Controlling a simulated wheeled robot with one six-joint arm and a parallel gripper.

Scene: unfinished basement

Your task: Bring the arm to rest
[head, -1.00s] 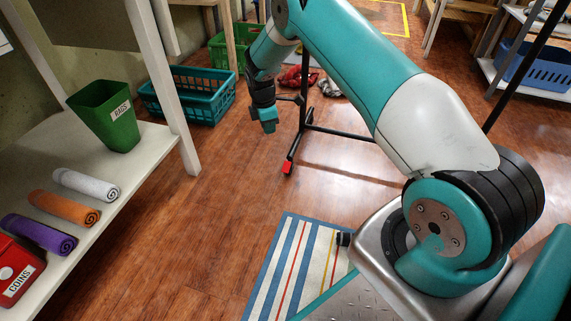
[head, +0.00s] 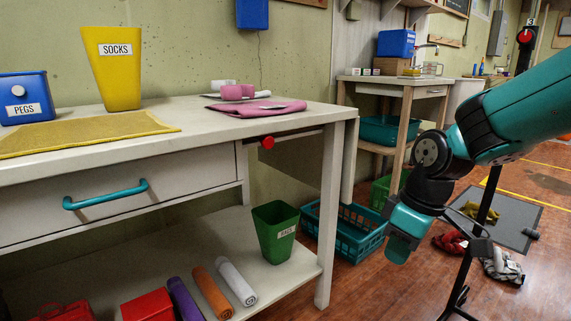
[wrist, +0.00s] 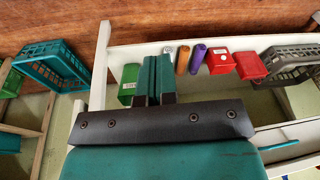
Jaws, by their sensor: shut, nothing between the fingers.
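My gripper (head: 398,248) hangs from my bent teal arm at the right of the head view, pointing down. It is in front of the teal basket and right of the white table. In the wrist view the two teal fingers of my gripper (wrist: 155,62) lie side by side, shut, with nothing held. The arm's base end is out of the head view.
A white table (head: 240,128) has a yellow SOCKS bin (head: 112,70) on top and a green bin (head: 275,232) on its lower shelf. A teal basket (head: 343,235) stands on the floor. Black stand posts (head: 482,220) rise close right of my gripper.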

